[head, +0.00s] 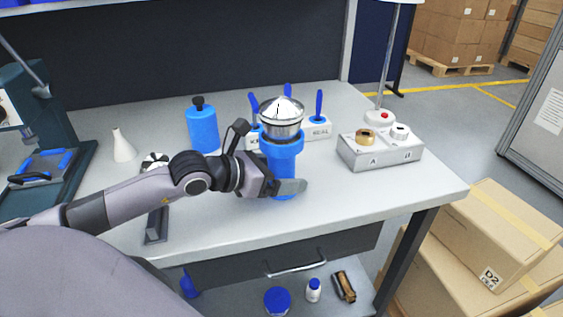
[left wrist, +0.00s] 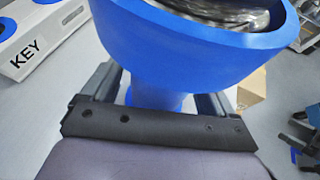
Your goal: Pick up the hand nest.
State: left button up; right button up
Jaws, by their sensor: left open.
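The hand nest (head: 283,147) is a blue cup on a narrower blue stem, upright on the grey bench near its front. A shiny metal domed housing (head: 282,115) sits in its cup. My left gripper (head: 287,187) is open at the lower stem, below the cup. In the left wrist view, the blue cup (left wrist: 190,50) fills the upper middle, and my fingers (left wrist: 160,100) lie on either side of the stem. The cup hides much of the stem and the fingertips there, so contact is not clear.
Behind the nest stand white blocks with blue-handled tools, one marked SEAL (head: 318,129). A grey A/B box (head: 380,150) stands right, a blue bottle (head: 202,128) and white cone flask (head: 123,146) left. A dark press (head: 40,130) is far left. The bench's right front is clear.

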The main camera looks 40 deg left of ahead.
pick_arm(q)
jog(key=c, duration=1.2)
jog(key=shift+o, duration=0.2)
jog(key=shift+r, duration=0.1)
